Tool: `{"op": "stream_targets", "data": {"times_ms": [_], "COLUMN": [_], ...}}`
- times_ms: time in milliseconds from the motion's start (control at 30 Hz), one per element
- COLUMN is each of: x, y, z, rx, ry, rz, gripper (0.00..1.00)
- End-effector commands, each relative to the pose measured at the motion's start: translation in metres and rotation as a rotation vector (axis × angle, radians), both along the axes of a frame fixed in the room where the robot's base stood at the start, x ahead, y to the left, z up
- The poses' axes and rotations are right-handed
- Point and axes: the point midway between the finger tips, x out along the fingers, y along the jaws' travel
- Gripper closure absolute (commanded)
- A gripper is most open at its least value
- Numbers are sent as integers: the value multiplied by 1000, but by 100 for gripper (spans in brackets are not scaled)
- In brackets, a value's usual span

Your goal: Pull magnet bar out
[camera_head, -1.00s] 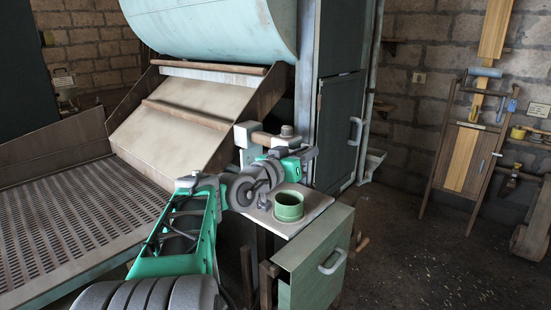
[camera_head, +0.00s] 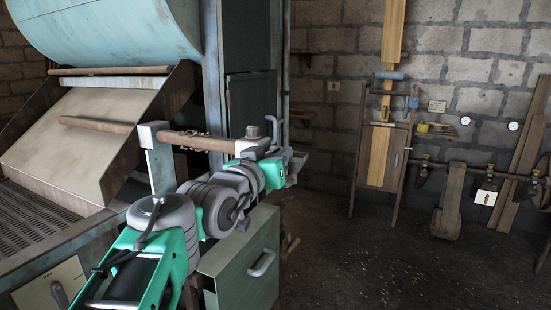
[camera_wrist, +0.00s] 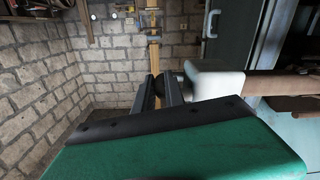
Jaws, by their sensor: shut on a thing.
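The magnet bar (camera_head: 200,142) is a brown round bar with small bits clinging along its top. It sticks out level to the right from a pale upright plate (camera_head: 158,165) on the machine's side. In the wrist view the bar (camera_wrist: 285,84) ends in a white block (camera_wrist: 215,80) with a dark knob (camera_wrist: 187,87) beyond it. My gripper (camera_wrist: 160,92) is shut on the knob at the bar's outer end. In the head view my wrist hides the fingertips and much of that end.
A green drawer cabinet (camera_head: 240,262) stands below my arm. The tall dark cabinet (camera_head: 250,105) rises behind the bar. Open floor (camera_head: 350,255) lies to the right, with a wooden rack (camera_head: 382,150) by the wall.

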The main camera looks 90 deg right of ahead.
Motion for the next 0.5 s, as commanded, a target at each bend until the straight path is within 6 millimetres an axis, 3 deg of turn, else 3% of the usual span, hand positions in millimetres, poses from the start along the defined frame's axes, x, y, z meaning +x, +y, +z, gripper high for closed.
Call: {"op": "stream_targets", "data": {"times_ms": [167, 200, 267, 500], "x": [-3, -3, -2, 0], "y": [2, 2, 1, 1], "z": [-1, -1, -1, -1], "rx": [3, 3, 3, 1], "ry": [-1, -1, 0, -1], "rz": [-10, -10, -9, -2], "gripper": [100, 82, 77, 77]}}
